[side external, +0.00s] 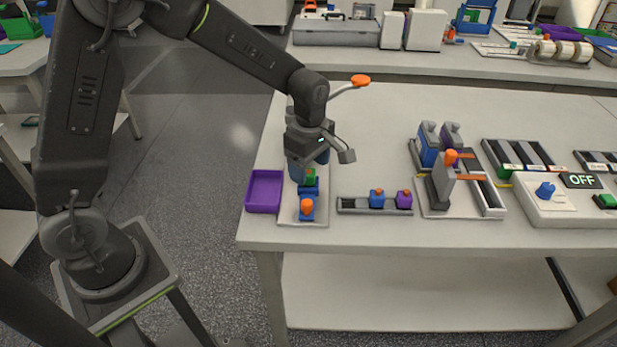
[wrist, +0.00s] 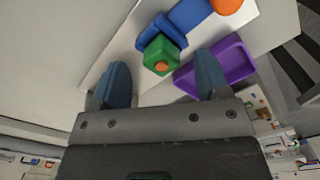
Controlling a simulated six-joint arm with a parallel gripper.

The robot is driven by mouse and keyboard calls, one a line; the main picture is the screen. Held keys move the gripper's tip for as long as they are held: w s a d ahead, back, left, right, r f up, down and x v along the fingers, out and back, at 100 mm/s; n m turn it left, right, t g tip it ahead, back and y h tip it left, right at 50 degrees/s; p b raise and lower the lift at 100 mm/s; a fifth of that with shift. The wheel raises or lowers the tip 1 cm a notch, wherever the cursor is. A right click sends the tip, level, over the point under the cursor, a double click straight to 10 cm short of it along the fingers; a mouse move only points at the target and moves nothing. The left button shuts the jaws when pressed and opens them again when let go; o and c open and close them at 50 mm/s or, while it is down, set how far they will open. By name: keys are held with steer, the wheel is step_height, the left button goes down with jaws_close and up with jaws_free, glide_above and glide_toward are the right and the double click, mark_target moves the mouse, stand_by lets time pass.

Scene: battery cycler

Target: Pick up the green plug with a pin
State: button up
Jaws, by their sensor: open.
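The green plug (wrist: 160,54) is a small green block with an orange pin on its face. In the wrist view it sits against a blue holder (wrist: 160,35), ahead of and between my two fingers. The fingers partly hide the holder in the side external view.
A purple tray (side external: 264,191) lies just left of the plate (side external: 290,215). An orange-topped blue piece (side external: 307,209) stands in front of the plug. A grey rail (side external: 360,205) with blue and purple plugs, a cell fixture (side external: 448,185) and an OFF control box (side external: 560,205) lie to the right.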

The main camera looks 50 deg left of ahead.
steer(key=shift+f, duration=0.9)
steer(key=c, duration=1)
